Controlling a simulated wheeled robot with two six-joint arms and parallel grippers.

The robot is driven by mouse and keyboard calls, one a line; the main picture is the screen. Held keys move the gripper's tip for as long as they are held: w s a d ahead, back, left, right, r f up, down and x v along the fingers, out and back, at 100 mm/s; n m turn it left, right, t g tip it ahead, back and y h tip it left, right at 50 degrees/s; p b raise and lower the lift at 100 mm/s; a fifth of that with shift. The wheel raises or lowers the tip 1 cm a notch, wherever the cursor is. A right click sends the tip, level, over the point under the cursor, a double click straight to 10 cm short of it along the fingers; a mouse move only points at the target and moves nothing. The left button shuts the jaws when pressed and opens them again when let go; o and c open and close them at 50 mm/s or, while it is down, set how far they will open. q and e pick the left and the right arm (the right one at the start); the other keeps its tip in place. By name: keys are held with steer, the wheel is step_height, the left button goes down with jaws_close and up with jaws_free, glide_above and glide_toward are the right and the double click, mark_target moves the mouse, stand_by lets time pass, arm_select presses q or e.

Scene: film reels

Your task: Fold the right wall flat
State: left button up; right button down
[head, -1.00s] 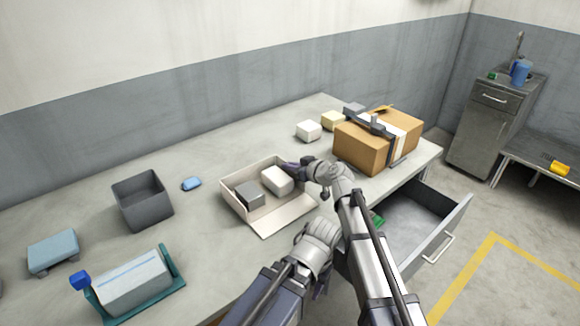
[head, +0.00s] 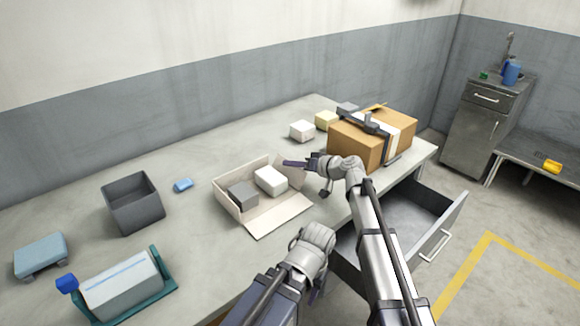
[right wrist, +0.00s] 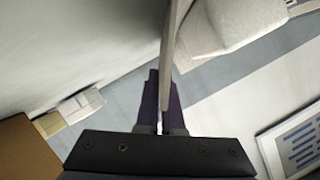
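The low beige cardboard box (head: 228,205) lies open on the table, its front panel (head: 268,222) flat toward me. Its right wall (head: 296,179) stands up at an angle beside the white block, partly covered by my right gripper (head: 290,163). In the right wrist view the thin wall (right wrist: 172,60) runs edge-on between the dark fingers of the right gripper (right wrist: 160,100), which are closed on it. My left gripper (head: 314,292) hangs low in front of the table edge; its fingers are mostly hidden.
A grey block (head: 243,196) and a white block (head: 271,180) sit in the box. A taped brown carton (head: 352,142) stands to the right, with white (head: 301,131) and yellow (head: 325,120) blocks behind. An open drawer (head: 440,232) juts out below. A grey bin (head: 133,204) stands left.

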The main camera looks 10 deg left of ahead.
steer(key=shift+f, duration=0.1)
stand_by(0.5)
steer(key=c, duration=1.3)
jaws_free()
steer(key=shift+d, duration=0.1)
